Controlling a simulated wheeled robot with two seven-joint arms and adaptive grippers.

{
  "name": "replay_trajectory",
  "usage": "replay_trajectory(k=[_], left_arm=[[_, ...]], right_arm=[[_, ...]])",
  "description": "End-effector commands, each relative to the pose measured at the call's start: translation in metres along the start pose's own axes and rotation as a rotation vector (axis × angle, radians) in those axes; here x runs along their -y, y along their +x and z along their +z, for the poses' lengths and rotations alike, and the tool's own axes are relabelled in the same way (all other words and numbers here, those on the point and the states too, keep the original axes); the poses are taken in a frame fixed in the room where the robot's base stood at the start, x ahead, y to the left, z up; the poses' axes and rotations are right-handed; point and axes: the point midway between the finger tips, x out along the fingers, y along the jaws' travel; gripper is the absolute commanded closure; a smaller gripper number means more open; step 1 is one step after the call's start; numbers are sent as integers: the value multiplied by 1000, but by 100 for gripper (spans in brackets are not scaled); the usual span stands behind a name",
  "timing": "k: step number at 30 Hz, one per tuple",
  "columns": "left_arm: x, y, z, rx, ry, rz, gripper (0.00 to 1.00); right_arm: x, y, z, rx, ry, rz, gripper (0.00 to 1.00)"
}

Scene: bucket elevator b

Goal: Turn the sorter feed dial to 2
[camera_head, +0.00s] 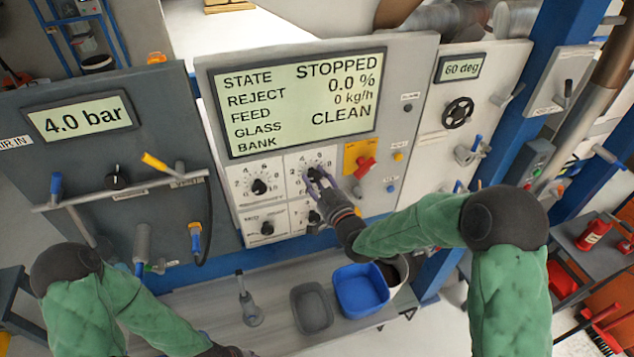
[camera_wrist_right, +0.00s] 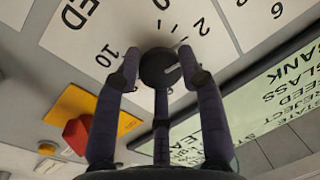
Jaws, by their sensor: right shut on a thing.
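The feed dial (camera_wrist_right: 158,66) is a round dark knob on a white plate with printed numbers, including 2 and 10. The end of its label reads "ED". My right gripper (camera_head: 316,181) is shut on this knob, its fingers on either side of it. A pale pointer line shows on the knob, slanting towards the finger at right in the wrist view; I cannot tell the exact number it marks. In the head view the fingers partly cover the dial (camera_head: 311,171), at the upper right of the dial group. My left gripper (camera_head: 228,351) is at the bottom edge, mostly cut off.
The display (camera_head: 297,103) reads STOPPED, 0.0 %, 0 kg/h and CLEAN. Another dial (camera_head: 259,187) is left of the held one. A red switch (camera_head: 365,167) on a yellow plate is close at right. A blue bin (camera_head: 361,289) and grey tray (camera_head: 312,306) stand below.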

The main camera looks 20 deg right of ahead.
Motion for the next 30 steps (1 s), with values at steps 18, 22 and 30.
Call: replay_trajectory(k=[18, 22, 30], left_arm=[[0, -1, 0, -1, 0, 0, 60], [0, -1, 0, -1, 0, 0, 60], [0, -1, 0, 0, 0, 0, 60]], right_arm=[[0, -3, 0, 0, -1, 0, 37], [-1, -16, 0, 1, -1, 1, 37], [-1, -68, 0, 1, -1, 2, 37]])
